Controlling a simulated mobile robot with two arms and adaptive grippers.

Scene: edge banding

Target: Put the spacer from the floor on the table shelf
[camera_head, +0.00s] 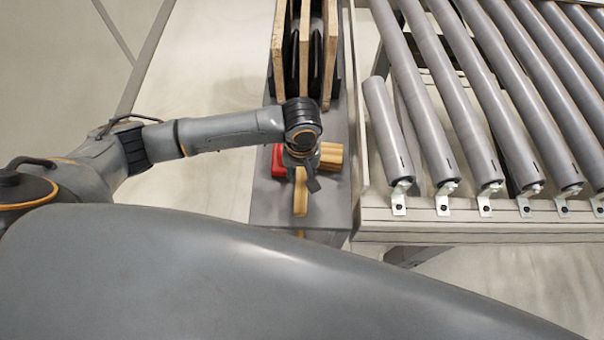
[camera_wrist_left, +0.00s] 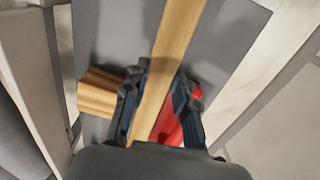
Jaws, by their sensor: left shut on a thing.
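The spacer, a long light-wood strip (camera_head: 300,198), is held in my left gripper (camera_head: 301,177) over the front part of the grey table shelf (camera_head: 268,205). In the left wrist view the strip (camera_wrist_left: 178,38) runs between the two fingers (camera_wrist_left: 160,95) and out past the top edge. The fingers are closed on it. The shelf surface (camera_wrist_left: 112,40) lies behind it; I cannot tell whether the strip touches it. My right gripper is not in view.
A ribbed wooden block (camera_head: 332,155) and a red object (camera_head: 277,161) lie on the shelf close beside the gripper. Upright wooden boards in a black rack (camera_head: 304,50) stand behind. A roller conveyor (camera_head: 470,100) borders the shelf on the right.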

